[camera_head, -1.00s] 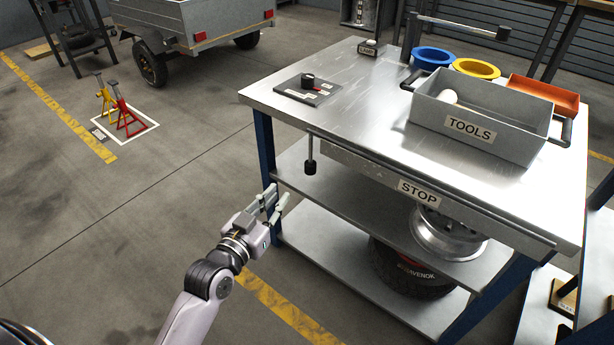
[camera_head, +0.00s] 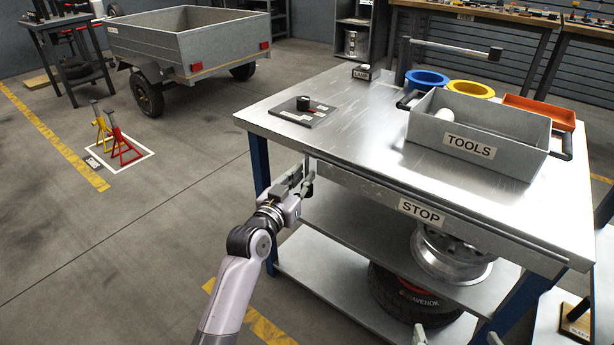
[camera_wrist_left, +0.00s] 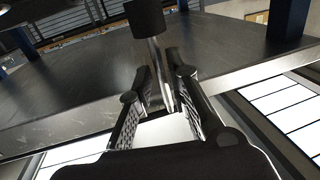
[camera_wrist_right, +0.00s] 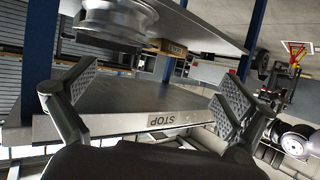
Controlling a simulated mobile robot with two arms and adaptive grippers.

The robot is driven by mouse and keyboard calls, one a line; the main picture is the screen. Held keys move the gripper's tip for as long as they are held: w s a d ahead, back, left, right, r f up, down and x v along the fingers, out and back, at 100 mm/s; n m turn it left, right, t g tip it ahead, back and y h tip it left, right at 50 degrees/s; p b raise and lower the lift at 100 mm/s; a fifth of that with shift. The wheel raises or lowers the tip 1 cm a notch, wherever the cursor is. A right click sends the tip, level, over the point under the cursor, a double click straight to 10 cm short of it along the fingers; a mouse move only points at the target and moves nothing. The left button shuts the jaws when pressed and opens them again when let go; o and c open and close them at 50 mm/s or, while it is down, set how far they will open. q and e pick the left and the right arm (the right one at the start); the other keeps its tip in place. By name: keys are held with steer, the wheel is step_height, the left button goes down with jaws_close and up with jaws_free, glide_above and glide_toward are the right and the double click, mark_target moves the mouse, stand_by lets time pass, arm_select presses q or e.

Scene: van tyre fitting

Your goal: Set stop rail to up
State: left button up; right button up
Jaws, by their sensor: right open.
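The stop rail (camera_head: 421,211), a grey bar labelled STOP, runs along the front edge of the workbench, below the top; its label also shows in the right wrist view (camera_wrist_right: 162,120). My left gripper (camera_head: 303,178) is at the rail's left end. In the left wrist view, its fingers (camera_wrist_left: 158,92) are close together on both sides of a silver lever shaft with a black knob (camera_wrist_left: 145,18), and look shut on it.
The bench top (camera_head: 340,150) carries a grey TOOLS crate (camera_head: 480,135), a blue ring (camera_head: 426,80), a yellow ring (camera_head: 470,89) and a small black plate (camera_head: 300,114). A wheel rim (camera_head: 450,255) and a tyre (camera_head: 410,295) lie below.

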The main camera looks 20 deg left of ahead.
arm_select(q)
steer(key=shift+w+d, duration=0.2)
steer(key=shift+w, duration=1.1)
arm_select(e)
steer(key=r, duration=0.1)
steer(key=w+r+t, duration=0.1)
steer(key=shift+w+a+r+t, duration=0.2)
steer(key=shift+a+r+t, duration=0.1)
steer(key=shift+a+r, duration=0.1)
arm_select(q)
jaws_close()
